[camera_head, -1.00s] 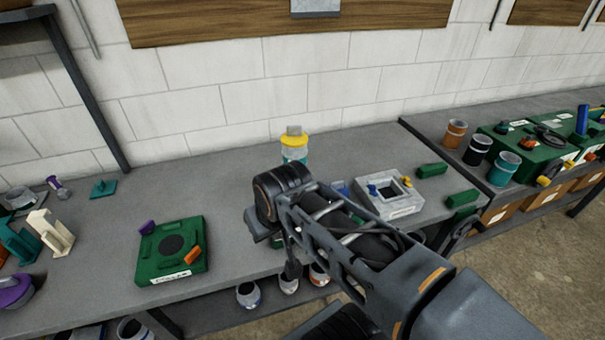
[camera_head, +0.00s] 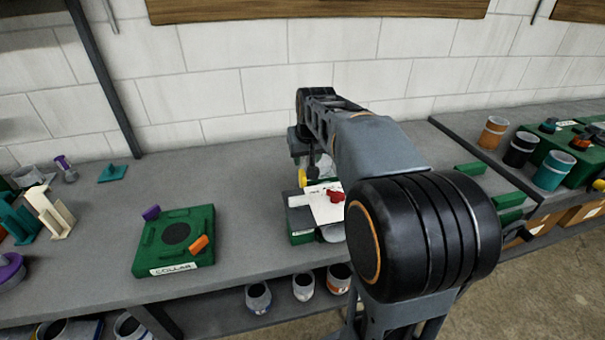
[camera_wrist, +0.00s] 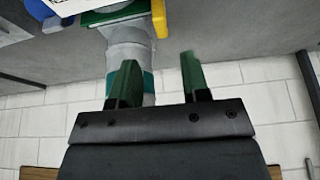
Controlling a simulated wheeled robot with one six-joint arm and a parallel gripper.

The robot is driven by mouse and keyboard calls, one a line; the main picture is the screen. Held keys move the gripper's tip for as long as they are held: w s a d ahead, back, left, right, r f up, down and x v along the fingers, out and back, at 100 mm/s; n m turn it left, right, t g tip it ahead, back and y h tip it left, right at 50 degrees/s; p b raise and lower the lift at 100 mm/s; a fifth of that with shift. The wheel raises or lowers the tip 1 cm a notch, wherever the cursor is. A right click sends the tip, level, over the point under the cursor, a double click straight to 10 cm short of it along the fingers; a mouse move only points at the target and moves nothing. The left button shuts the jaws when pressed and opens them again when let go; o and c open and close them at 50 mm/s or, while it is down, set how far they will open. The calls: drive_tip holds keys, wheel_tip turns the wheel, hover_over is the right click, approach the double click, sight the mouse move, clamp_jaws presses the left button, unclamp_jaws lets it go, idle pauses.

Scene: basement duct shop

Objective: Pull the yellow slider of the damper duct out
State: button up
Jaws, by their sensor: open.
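The damper duct (camera_wrist: 128,50) shows in the wrist view as a pale grey pipe with a teal band and a green part at the top. Its yellow slider (camera_wrist: 160,18) is a narrow plate at the top centre. My gripper (camera_wrist: 158,58) is open, with its two green fingers apart. The left finger overlaps the pipe in the picture; the right one is over bare background. The slider appears beyond the fingertips, between them, and nothing is held. In the head view a bit of yellow (camera_head: 302,177) shows below my wrist; my arm hides most of the duct.
A green and white box (camera_head: 300,222) with a paper and a red knob sits in front of the duct. A green collar fixture (camera_head: 175,240) stands to its left. Cups (camera_head: 552,171) stand on the right bench.

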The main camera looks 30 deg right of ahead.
sight(303, 173)
drive_tip(key=x, duration=0.8)
drive_tip(key=shift+a+f, duration=0.1)
drive_tip(key=shift+f, duration=0.05)
drive_tip(key=shift+c, duration=0.3)
clamp_jaws()
